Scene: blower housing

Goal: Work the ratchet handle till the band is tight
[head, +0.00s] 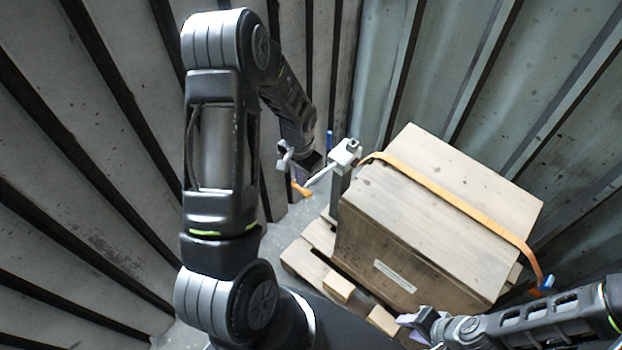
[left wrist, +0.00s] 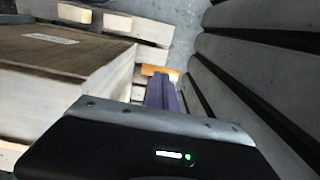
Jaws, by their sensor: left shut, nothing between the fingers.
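A wooden crate (head: 430,220) stands on a pallet, with an orange band (head: 450,195) across its top. A grey ratchet (head: 345,152) sits at the crate's left upper corner, where the band ends. A thin pale handle runs down and left from it to an orange grip (head: 301,189). My left gripper (head: 308,166) is shut and empty, close to the handle. In the left wrist view its purple fingers (left wrist: 161,93) are together, with the orange grip (left wrist: 160,71) just beyond; contact cannot be told. My right gripper (head: 410,320) is near the crate's lower front edge; its fingers are unclear.
The pallet (head: 305,262) sticks out left of and in front of the crate. Ribbed metal walls (head: 90,130) stand close on the left and behind. A blue piece (head: 547,283) shows at the band's right end. Some bare floor (head: 285,225) lies left of the pallet.

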